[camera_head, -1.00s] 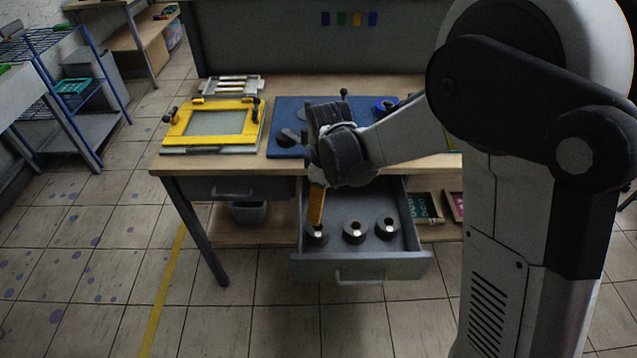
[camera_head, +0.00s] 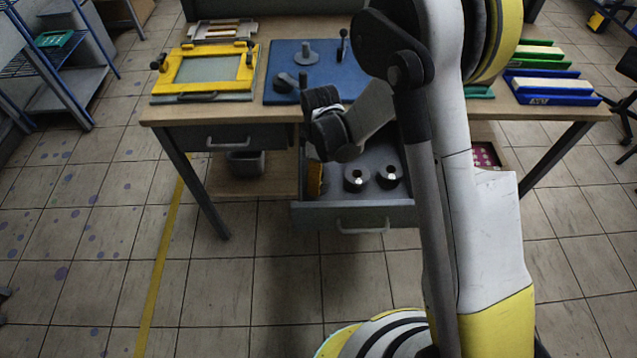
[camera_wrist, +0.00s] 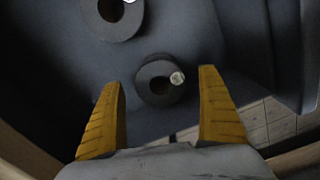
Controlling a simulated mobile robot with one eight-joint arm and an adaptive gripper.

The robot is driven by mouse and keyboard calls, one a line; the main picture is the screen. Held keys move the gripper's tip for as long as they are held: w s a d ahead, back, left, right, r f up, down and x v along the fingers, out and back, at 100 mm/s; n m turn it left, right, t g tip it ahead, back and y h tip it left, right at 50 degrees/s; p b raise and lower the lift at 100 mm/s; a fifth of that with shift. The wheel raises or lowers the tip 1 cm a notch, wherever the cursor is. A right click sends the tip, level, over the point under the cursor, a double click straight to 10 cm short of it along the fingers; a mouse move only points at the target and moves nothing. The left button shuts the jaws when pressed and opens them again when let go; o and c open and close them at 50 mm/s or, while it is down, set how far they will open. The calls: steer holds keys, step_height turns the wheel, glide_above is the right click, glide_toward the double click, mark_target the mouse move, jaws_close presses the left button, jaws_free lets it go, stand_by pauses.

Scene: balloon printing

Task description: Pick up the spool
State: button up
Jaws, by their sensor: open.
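Dark grey spools with a pale core stand in the open drawer (camera_head: 312,214). In the head view a middle spool (camera_head: 356,179) and a right spool (camera_head: 390,177) show; no spool shows at the left, where my yellow finger is. My gripper (camera_head: 315,180) points down into the drawer's left part. In the wrist view its yellow fingers (camera_wrist: 161,80) are spread apart, with one spool (camera_wrist: 152,92) in the gap between the fingertips, touching neither as far as I can see. Another spool (camera_wrist: 105,25) lies farther off at the top. My gripper is empty.
The drawer hangs under a wooden workbench (camera_head: 172,112). On the bench are a yellow-framed screen (camera_head: 207,70), a blue board (camera_head: 335,82) and a blue-and-white block (camera_head: 550,88). A grey bin (camera_head: 245,163) stands on the lower shelf. The floor in front is clear.

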steer(key=shift+f, duration=0.9)
steer(key=shift+r, duration=0.1)
steer(key=shift+c, duration=0.4)
steer(key=c, duration=1.2)
step_height(320, 180, up, 4)
steer(key=shift+r+p, duration=0.15)
steer(key=shift+p, duration=0.85)
steer(key=s+d+r+p, duration=0.2)
steer(key=d+r, duration=0.4)
steer(key=d, duration=0.5)
steer(key=shift+d+r+p, duration=0.2)
steer(key=shift+r+p, duration=0.15)
steer(key=shift+p, duration=0.35)
